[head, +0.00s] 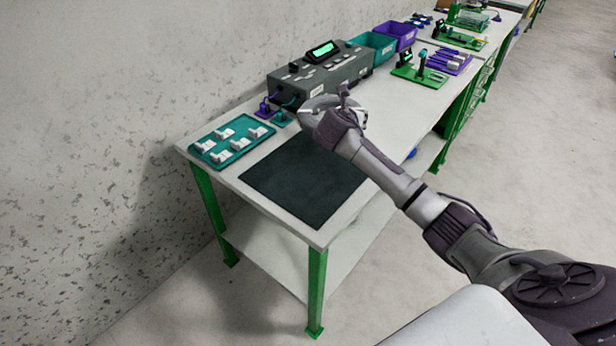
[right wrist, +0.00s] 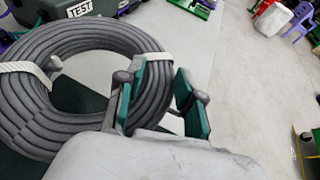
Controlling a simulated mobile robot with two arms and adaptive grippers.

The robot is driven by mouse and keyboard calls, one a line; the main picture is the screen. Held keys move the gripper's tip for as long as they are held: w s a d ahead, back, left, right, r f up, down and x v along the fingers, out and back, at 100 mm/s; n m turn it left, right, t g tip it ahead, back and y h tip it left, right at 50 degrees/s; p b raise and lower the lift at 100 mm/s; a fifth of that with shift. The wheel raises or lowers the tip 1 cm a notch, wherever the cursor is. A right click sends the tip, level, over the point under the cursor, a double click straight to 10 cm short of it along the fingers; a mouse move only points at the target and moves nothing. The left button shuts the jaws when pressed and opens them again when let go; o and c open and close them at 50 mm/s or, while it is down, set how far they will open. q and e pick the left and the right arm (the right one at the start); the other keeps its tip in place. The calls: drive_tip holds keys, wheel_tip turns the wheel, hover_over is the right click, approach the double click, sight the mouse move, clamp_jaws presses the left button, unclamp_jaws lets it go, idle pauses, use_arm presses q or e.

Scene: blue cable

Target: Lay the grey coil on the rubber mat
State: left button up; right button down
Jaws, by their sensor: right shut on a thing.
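The grey coil (right wrist: 30,110) is a thick ring of cable with white ties, large in the right wrist view. In the head view only a small part of it (head: 318,103) shows beside my right gripper (head: 338,116). The fingers of my right gripper (right wrist: 160,85) straddle the right side of the coil and are shut on it. The coil is over the far edge of the rubber mat; its height is hard to tell. The dark rubber mat (head: 300,182) lies bare near the front of the bench. My left gripper is out of view.
A teal tray (head: 232,141) with several white parts lies left of the mat. A grey tester box (head: 322,76) stands behind it, with teal (head: 375,47) and purple (head: 398,37) bins farther along. Green fixtures (head: 418,76) stand farther right on the bench (head: 400,105).

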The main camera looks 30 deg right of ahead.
drive_tip(key=s, duration=0.2)
drive_tip(key=s+a+b, duration=0.1)
drive_tip(key=s, duration=0.3)
drive_tip(key=shift+s+a+f+b, duration=0.15)
drive_tip(key=shift+s+a+b, duration=0.2)
drive_tip(key=shift+b, duration=0.05)
drive_tip(key=s+a+b, duration=0.2)
drive_tip(key=s+a, duration=0.1)
drive_tip(key=s, duration=0.6)
drive_tip(key=w+a+f, duration=0.2)
drive_tip(key=w, duration=0.1)
drive_tip(key=w+a+f, duration=0.1)
drive_tip(key=w+f, duration=0.1)
drive_tip(key=w, duration=0.1)
drive_tip(key=w+a+f+b, duration=0.1)
drive_tip(key=w+a+f, duration=0.1)
drive_tip(key=w, duration=0.2)
drive_tip(key=shift+a+f, duration=0.1)
drive_tip(key=shift+a, duration=0.2)
wheel_tip(320, 180, down, 4)
drive_tip(key=shift+r, duration=0.2)
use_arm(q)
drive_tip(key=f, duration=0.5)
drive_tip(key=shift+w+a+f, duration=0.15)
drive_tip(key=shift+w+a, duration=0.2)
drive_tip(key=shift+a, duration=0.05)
use_arm(e)
drive_tip(key=shift+f, duration=0.2)
drive_tip(key=shift+f, duration=0.1)
